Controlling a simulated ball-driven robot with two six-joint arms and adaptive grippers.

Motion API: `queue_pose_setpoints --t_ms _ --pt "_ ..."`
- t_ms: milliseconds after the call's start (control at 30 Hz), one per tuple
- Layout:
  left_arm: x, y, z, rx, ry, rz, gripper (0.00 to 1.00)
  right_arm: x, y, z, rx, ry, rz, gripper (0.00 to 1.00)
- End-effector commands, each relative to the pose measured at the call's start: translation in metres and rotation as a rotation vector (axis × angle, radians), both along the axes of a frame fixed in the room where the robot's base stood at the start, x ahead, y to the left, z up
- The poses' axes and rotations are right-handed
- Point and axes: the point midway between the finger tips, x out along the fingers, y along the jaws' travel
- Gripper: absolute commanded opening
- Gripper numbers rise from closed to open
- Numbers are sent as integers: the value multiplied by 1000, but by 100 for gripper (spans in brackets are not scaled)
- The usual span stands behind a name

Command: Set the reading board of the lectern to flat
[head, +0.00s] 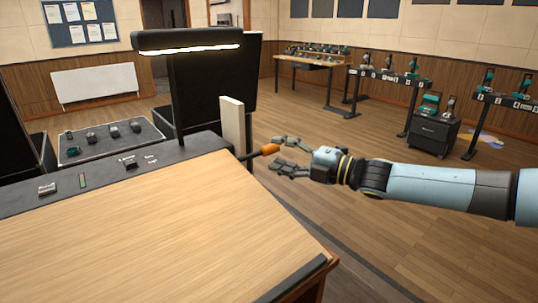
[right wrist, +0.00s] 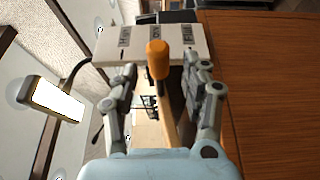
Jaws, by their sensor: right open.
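The lectern's wooden reading board (head: 170,225) fills the lower left of the head view, with a dark stop strip on its near right edge; I cannot tell its exact tilt. A pale plate (head: 232,125) stands at its right side. A lever with an orange handle (head: 267,150) sticks out beside the plate. In the right wrist view the handle (right wrist: 157,60) points at me, in front of the plate (right wrist: 110,48) with its three dark labels, near the middle one. My right gripper (head: 276,155) is open, its fingers on either side of the handle with visible gaps. My left gripper is out of view.
A lit lamp (head: 190,42) overhangs the lectern's back edge. A dark control strip (head: 110,172) with small switches runs along the board's top. Tables with several devices (head: 385,76) stand far right. Floor right of the lectern is clear.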

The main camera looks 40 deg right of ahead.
Motion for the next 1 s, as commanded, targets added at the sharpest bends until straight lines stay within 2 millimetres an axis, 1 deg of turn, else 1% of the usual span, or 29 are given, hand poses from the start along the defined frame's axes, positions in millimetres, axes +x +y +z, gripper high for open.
queue_pose_setpoints --t_ms 33,233,367,600,667,967,1000 --pt "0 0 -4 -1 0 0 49 10 3 0 0 -5 -2 47" --pt "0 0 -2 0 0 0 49 29 8 2 2 -2 -2 47" --pt "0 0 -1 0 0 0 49 34 9 1 1 1 -2 47" --pt "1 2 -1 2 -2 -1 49 34 10 1 0 2 -2 47" --pt "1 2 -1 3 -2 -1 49 34 10 1 1 1 -2 40" --pt "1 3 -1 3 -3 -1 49 34 10 1 1 1 -1 1" --pt "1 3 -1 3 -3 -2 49 34 10 1 1 1 -1 0"
